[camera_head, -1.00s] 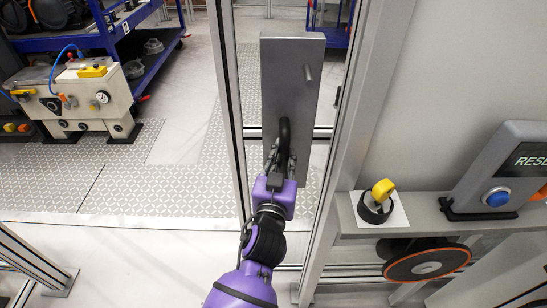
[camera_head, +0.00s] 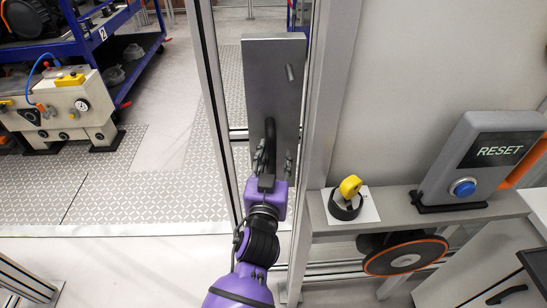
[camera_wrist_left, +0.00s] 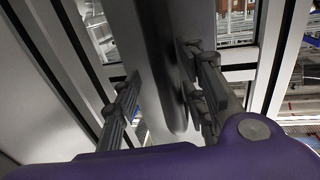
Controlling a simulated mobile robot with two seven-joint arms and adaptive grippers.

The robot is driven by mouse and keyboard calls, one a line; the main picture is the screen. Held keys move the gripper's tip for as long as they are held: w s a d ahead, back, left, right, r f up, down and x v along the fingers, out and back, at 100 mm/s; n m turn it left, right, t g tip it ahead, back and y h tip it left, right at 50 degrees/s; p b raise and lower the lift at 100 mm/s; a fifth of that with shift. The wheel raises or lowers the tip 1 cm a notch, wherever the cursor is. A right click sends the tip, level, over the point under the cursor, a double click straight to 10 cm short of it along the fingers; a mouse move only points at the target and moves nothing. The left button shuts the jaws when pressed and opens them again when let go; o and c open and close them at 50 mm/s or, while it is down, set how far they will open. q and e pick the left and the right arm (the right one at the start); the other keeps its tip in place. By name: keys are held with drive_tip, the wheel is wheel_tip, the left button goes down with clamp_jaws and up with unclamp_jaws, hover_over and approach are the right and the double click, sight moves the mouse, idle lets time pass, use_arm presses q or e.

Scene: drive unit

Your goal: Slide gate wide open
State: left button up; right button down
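The gate (camera_head: 222,110) is a metal-framed panel. It carries a tall grey plate (camera_head: 262,75) with a dark, upright bar handle (camera_head: 270,135). The plate stands close to the fixed post at its right. My left gripper (camera_head: 270,165) is at the lower part of the handle, in front of the plate. In the left wrist view, the handle (camera_wrist_left: 172,65) lies between the two fingers (camera_wrist_left: 162,85). The right finger is close to the handle, and a gap shows at the left finger. Whether either finger touches it is unclear. My right gripper is not in view.
Right of the gate, a ledge (camera_head: 400,217) bears a yellow-and-black switch (camera_head: 348,192) and a RESET box with a blue button (camera_head: 462,187). A disc with an orange rim (camera_head: 405,257) is below. Behind the gate are a beige machine (camera_head: 62,105) and a blue cart (camera_head: 120,70).

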use_arm(q)
drive_tip(key=shift+a, duration=0.15)
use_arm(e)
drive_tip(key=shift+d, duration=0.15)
use_arm(q)
drive_tip(key=shift+r, duration=0.35)
wheel_tip(320, 180, up, 9)
drive_tip(key=shift+r, duration=0.2)
